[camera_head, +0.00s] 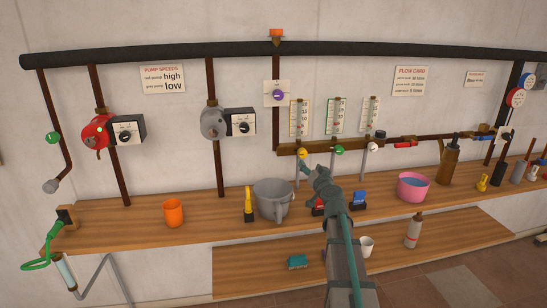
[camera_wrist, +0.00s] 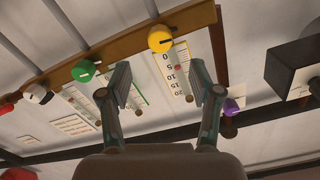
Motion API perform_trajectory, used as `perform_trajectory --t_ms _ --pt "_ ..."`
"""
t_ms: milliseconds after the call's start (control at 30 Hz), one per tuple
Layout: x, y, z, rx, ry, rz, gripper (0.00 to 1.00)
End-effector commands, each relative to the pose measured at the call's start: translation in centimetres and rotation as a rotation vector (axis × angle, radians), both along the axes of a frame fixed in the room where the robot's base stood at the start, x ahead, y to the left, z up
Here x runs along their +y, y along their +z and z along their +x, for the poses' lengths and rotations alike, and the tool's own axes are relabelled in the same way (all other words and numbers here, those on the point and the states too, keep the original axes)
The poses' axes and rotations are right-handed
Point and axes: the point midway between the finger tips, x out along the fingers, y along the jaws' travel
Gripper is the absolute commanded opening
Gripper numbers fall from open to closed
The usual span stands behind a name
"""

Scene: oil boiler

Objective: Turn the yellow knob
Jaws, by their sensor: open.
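The yellow knob (camera_head: 302,153) is on the brown horizontal pipe below the left flow gauge in the head view. In the wrist view the yellow knob (camera_wrist: 161,39) is large, round and at the upper middle, with a pale mark on its face. My gripper (camera_head: 309,170) is open and empty, just below and in front of the knob in the head view. In the wrist view its two spread fingers (camera_wrist: 159,82) point up the picture, with the knob beyond the gap between them. I see no contact with the knob.
A green knob (camera_head: 339,150) and a white knob (camera_head: 372,147) sit to the right on the same pipe. A purple knob (camera_head: 278,95) is above left. A grey bucket (camera_head: 268,184) and an orange cup (camera_head: 173,212) stand on the wooden shelf (camera_head: 140,225) below.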

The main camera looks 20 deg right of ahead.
Motion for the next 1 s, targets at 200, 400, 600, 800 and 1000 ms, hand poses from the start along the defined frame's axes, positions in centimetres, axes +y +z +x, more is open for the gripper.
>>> perform_trajectory --t_ms 200,400,600,800,1000 --pt "-1.0 0.5 1.5 -0.009 -0.015 0.013 0.63" --pt "-1.4 0.6 4.8 -0.007 -0.014 0.012 0.63" --pt "-1.8 0.5 8.1 -0.007 -0.014 0.011 0.63" --pt "-2.0 0.5 10.2 -0.007 -0.014 0.01 0.63" --pt "-2.0 0.4 10.7 -0.007 -0.014 0.011 0.63"
